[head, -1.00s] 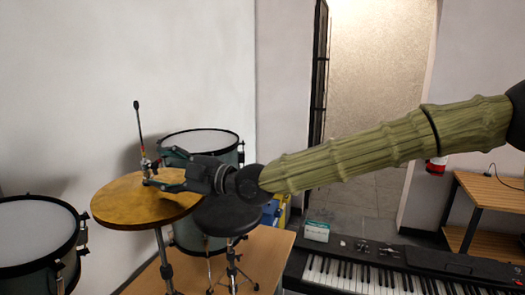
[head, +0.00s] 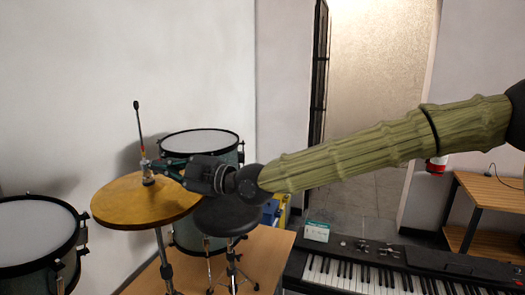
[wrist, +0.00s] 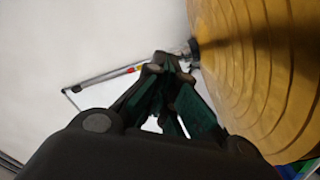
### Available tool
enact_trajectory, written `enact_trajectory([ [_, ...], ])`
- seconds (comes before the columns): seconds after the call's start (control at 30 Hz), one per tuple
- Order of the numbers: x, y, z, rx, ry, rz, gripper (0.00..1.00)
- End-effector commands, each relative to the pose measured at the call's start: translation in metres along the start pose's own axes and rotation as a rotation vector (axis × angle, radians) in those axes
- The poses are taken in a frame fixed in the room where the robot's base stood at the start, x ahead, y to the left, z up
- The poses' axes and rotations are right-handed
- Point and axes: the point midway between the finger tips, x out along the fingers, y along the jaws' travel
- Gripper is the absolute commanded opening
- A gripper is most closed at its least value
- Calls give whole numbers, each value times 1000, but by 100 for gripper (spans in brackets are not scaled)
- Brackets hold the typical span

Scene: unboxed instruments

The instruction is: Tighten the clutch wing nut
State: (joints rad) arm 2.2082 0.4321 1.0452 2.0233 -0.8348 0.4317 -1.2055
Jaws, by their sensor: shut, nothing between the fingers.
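The hi-hat clutch (head: 146,165) sits on the thin upright rod (head: 138,122) above the gold cymbal (head: 125,205). The wing nut is too small to make out apart from the clutch. My gripper (head: 157,166) reaches in from the right, its fingers together and its tips close beside the clutch. In the wrist view my gripper (wrist: 168,62) is shut with nothing seen between the tips. There the clutch (wrist: 190,50) shows just past the tips, and the rod (wrist: 105,76) runs left. Whether the tips touch the clutch or nut I cannot tell.
A drum (head: 205,140) stands behind the cymbal, another drum (head: 35,235) at the left. A round black stool (head: 225,215) is below my gripper. A keyboard (head: 400,270) lies at the lower right. A white wall is close behind.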

Motion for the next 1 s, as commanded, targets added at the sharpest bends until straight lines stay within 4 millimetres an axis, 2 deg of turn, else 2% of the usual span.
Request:
enact_trajectory([
  [0.23, 0, 0, 0, 32, 0, 0, 0],
  [0.6, 0, 0, 0, 391, 0, -1, 0],
  [1.0, 0, 0, 0, 438, 0, 0, 0],
])
